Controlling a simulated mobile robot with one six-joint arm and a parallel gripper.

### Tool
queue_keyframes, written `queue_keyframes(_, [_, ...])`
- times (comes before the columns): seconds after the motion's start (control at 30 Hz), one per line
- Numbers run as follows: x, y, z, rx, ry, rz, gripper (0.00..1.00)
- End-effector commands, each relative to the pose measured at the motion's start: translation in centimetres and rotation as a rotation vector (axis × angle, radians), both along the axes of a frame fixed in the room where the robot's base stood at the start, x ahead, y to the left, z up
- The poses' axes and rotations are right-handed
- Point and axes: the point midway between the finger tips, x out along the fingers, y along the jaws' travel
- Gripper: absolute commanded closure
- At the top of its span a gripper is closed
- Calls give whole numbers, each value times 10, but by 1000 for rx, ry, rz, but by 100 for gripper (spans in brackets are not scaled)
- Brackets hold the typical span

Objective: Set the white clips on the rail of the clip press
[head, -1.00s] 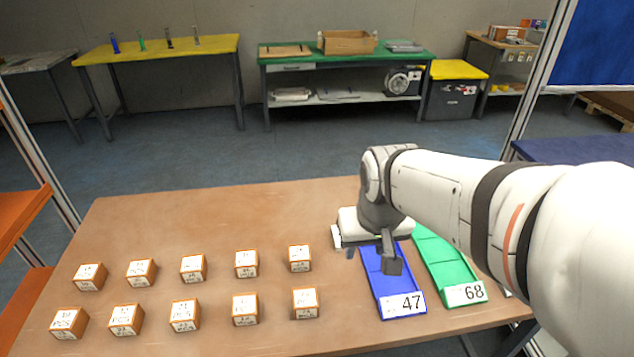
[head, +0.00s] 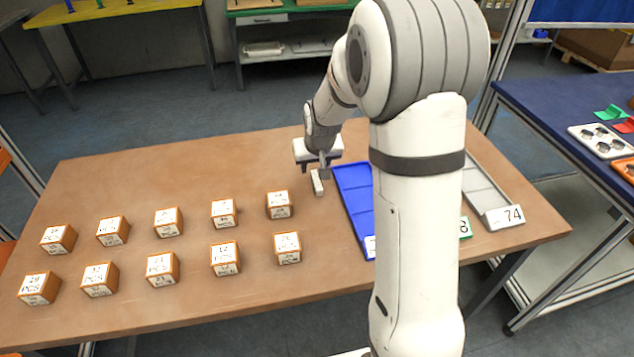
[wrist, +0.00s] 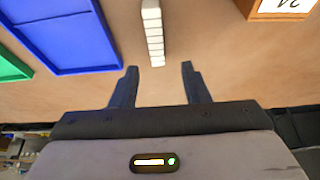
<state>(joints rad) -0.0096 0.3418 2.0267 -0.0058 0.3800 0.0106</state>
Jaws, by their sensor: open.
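A narrow white segmented strip (head: 317,182) lies on the brown table, left of the blue tray. It also shows in the wrist view (wrist: 153,32), just beyond my open fingertips and roughly in line with the gap between them. I cannot tell whether it is a set of clips. My gripper (wrist: 158,70) is open and empty, its two dark fingers apart. In the head view my gripper (head: 321,170) is low over the table by the strip. No clip press or rail can be made out in these views.
Several orange-and-white labelled boxes (head: 225,212) stand in two rows at left. The blue tray (head: 353,190) is partly behind my arm. A grey tray marked 74 (head: 484,190) is at right. A blue table (head: 560,110) stands beyond.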

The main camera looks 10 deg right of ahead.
Motion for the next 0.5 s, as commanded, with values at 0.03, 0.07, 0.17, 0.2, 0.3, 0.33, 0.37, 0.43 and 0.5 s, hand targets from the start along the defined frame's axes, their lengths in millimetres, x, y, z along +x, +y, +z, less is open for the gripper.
queue_keyframes(0.03, [2, -1, -8, 0, 3, -1, 58])
queue_keyframes(0.07, [3, -2, -12, 0, 4, -1, 58])
queue_keyframes(0.17, [8, -4, -27, -1, 4, -1, 58])
queue_keyframes(0.2, [10, -4, -32, 0, 3, -1, 58])
queue_keyframes(0.3, [14, -4, -40, 0, 2, -1, 58])
queue_keyframes(0.33, [14, -4, -41, 0, 2, -1, 58])
queue_keyframes(0.37, [15, -4, -42, -1, 1, -1, 58])
queue_keyframes(0.43, [15, -4, -42, -1, 0, -1, 58])
queue_keyframes(0.5, [15, -4, -42, -1, 0, -1, 58])
